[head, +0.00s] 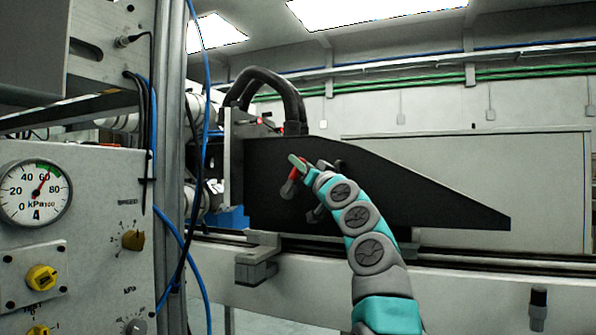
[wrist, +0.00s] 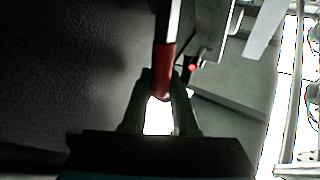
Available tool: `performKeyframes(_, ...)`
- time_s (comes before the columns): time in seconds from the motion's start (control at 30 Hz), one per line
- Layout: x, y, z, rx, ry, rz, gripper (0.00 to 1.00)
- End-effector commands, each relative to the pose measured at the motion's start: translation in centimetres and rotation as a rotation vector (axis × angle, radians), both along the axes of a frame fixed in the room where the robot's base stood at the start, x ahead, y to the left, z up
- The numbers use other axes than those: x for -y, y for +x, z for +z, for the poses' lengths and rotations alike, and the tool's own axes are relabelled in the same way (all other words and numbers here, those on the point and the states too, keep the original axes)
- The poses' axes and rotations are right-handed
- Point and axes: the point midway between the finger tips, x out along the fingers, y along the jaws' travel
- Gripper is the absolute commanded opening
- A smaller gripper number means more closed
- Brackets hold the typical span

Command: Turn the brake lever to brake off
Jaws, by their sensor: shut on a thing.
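The brake lever (head: 296,174) shows as a small red piece with a grey rounded end, in front of a black tapered plate (head: 400,190) in the head view. In the wrist view the lever (wrist: 164,58) is a red grip on a grey shaft, running down from the top edge. My gripper (head: 303,166) is at the red part, and its fingers partly cover it. In the wrist view my gripper (wrist: 160,88) has one finger on each side of the red end and is shut on it. Any brake on or off marking cannot be made out.
A control panel (head: 90,260) with a gauge (head: 36,191) and yellow knobs stands at left. Blue cables (head: 205,120) hang beside the metal post. A rail (head: 480,253) runs below the black plate. Thick black hoses (head: 270,78) arch above it.

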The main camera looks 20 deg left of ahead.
Motion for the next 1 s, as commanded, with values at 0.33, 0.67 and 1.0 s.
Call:
performKeyframes(0.33, 0.01, 0.01, -0.13, -0.001, 0.008, 0.001, 0.0)
performKeyframes(0.67, 0.04, 0.01, -0.09, 0.0, 0.008, 0.0, 0.4)
performKeyframes(1.0, 0.59, -0.58, -0.42, 0.005, 0.012, 0.0, 0.4)
